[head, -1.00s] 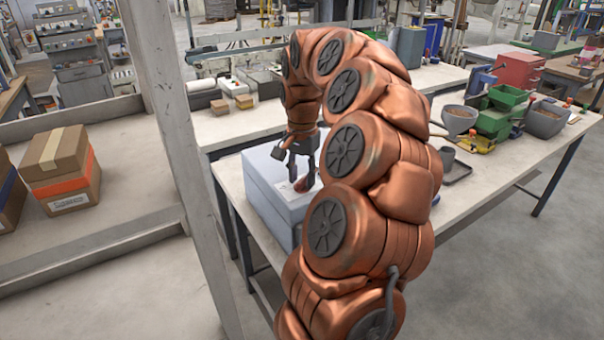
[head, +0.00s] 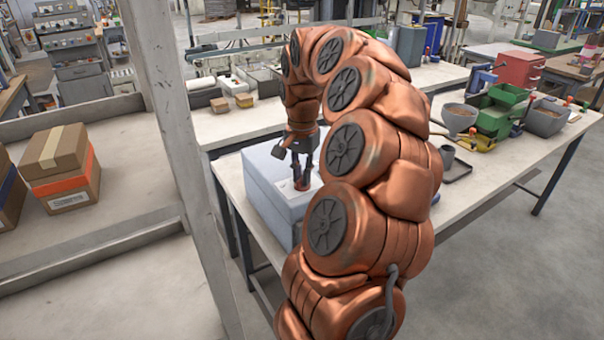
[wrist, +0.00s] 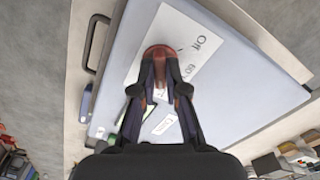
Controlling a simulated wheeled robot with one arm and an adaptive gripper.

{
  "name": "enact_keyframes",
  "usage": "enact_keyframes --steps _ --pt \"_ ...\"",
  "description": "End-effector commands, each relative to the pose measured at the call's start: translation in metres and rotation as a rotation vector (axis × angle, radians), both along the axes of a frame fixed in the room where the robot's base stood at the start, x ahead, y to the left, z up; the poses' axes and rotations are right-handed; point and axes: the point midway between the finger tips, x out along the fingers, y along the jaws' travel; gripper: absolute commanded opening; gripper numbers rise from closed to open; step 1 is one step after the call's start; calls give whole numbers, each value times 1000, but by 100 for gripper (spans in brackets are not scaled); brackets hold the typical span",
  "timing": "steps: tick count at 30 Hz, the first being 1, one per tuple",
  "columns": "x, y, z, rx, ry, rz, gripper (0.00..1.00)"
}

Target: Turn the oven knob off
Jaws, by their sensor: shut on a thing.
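The oven is a pale grey-blue box (head: 268,190) on the bench, with my gripper (head: 301,184) pointing down over its top. In the wrist view the reddish-brown knob (wrist: 157,51) sits on a white label plate (wrist: 172,28). The word "Off" (wrist: 203,42) is printed to the right of the knob. My gripper (wrist: 160,75) is shut on the knob, one finger on each side. The fingers hide part of the knob, so I cannot tell its exact pointing direction. In the head view my arm covers the oven's right side.
A dark handle (wrist: 92,42) shows at the oven's side. A small dark cup and tray (head: 456,170) stand right of my arm, with hoppers and a green machine (head: 497,112) further right. A grey post (head: 172,150) rises at left, beside boxes (head: 62,165) on a shelf.

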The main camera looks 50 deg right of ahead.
Motion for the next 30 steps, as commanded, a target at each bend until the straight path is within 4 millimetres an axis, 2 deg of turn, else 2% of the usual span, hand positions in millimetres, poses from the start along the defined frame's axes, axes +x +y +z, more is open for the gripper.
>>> enact_keyframes --steps 11,30 --pt "1 -1 -2 -4 -4 162 0" --pt "1 -1 0 -3 -3 757 0"
